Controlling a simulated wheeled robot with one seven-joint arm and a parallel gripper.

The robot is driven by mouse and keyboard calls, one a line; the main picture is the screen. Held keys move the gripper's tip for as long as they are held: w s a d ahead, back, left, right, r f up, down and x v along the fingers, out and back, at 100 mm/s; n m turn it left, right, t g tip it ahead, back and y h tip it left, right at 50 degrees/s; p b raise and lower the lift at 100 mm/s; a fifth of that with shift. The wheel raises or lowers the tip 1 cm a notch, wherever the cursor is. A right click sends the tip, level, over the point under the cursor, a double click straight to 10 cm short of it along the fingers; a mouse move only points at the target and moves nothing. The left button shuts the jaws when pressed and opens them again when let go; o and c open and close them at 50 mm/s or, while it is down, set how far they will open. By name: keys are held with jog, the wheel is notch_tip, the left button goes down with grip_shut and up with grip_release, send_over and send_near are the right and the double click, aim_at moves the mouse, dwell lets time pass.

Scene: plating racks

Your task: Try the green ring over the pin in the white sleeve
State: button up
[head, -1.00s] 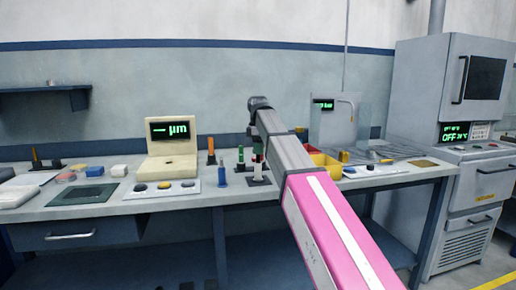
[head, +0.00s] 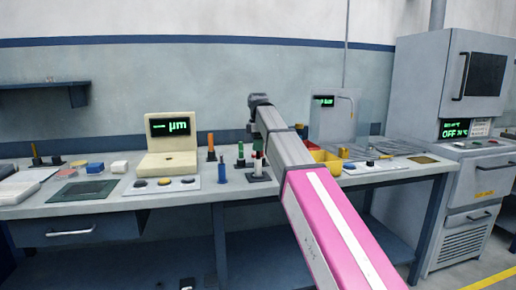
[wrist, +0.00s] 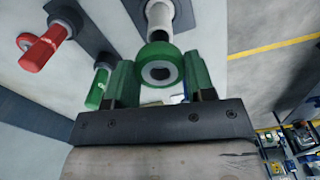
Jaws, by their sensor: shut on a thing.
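My gripper (wrist: 160,78) shows in the wrist view with two green fingers, one on each side of the green ring (wrist: 158,51). It is shut on the ring, whose dark centre opening faces the camera. The white sleeve (wrist: 183,14) is just beyond the ring, at the top of the picture, and the ring overlaps its near end. I cannot tell whether the ring is around the pin or only in front of it. In the head view the white sleeve (head: 258,167) stands upright on a dark base, beside my arm. The gripper is mostly hidden there.
A red-handled piece (wrist: 38,52) and a green-handled piece (wrist: 97,88) are left of the ring. On the bench, a blue peg (head: 222,172), an orange post (head: 211,147) and a cream gauge (head: 168,165) stand left of the sleeve. A yellow bin (head: 325,157) is to the right.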

jog(key=shift+r, duration=0.2)
jog(key=shift+r, duration=1.75)
jog(key=shift+r, duration=0.15)
notch_tip(320, 180, up, 5)
jog(key=shift+f, duration=0.1)
jog(key=shift+f, duration=0.2)
jog(key=shift+f, duration=4.05)
jog(key=shift+f, duration=0.3)
jog(key=shift+r, duration=0.25)
